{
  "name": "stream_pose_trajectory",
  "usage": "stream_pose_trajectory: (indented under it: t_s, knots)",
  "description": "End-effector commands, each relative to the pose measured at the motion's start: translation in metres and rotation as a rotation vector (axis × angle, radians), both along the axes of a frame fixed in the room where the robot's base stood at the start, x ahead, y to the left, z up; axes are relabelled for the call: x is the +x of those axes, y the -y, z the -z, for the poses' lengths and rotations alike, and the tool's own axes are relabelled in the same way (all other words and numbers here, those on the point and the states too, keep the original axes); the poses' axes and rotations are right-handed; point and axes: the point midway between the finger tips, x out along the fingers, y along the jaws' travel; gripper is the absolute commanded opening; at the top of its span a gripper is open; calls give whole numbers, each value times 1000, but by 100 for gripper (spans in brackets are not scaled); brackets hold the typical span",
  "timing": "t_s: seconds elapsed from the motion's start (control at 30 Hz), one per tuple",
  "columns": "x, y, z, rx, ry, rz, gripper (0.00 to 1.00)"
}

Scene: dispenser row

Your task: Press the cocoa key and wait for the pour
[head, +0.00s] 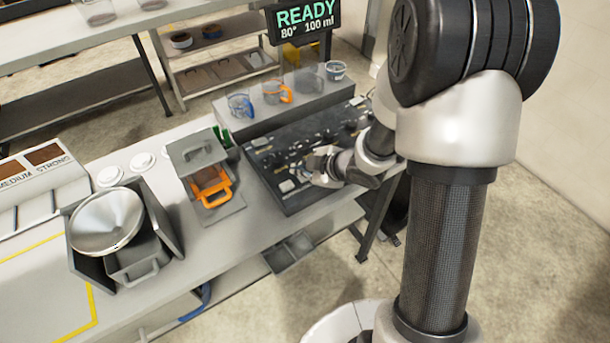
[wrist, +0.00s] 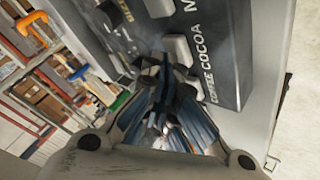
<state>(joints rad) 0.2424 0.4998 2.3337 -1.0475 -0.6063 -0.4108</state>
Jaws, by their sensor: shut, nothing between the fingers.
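The black control panel (head: 310,140) lies on the bench in the head view. The COFFEE label is just below. My gripper (head: 318,163) is over the panel's front part, shut and empty. In the wrist view my gripper (wrist: 168,72) has its fingertips close to the pale key. I cannot tell whether they touch it. The display (head: 306,20) reads READY, 80°, 100 ml.

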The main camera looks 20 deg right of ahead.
Motion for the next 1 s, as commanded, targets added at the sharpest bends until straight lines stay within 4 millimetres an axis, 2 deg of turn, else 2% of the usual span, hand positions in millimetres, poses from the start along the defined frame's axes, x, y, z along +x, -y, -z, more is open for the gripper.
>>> stream_pose_trajectory:
  t_s: [0.73, 1.0]
  knots:
    - [0, 0, 6, -1, -1, 0, 0]
    - [0, 0, -4, 0, -2, 1, 0]
